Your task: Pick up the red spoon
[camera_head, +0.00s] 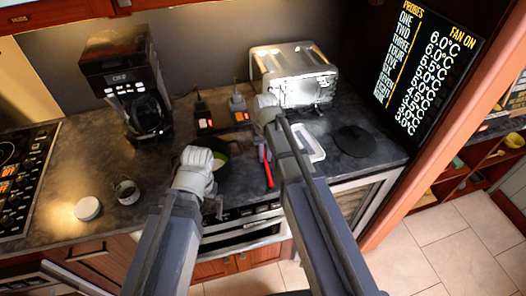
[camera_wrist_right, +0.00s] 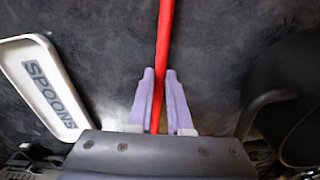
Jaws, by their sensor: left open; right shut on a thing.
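The red spoon (camera_head: 268,168) shows in the head view near the counter's front edge, partly hidden by my right arm. In the right wrist view, its long red handle (camera_wrist_right: 165,30) runs between the two purple fingers of my right gripper (camera_wrist_right: 160,75), which is shut on it. I cannot tell whether the spoon is clear of the counter. My left gripper (camera_head: 214,206) is open, low at the counter's front edge, left of the spoon.
A white tray labelled SPOONS (camera_wrist_right: 42,88) lies beside the spoon. A toaster (camera_head: 296,75), a coffee maker (camera_head: 127,85), a black disc (camera_head: 355,140), a small metal cup (camera_head: 126,191) and a white round object (camera_head: 88,208) stand on the counter. The front left counter has free room.

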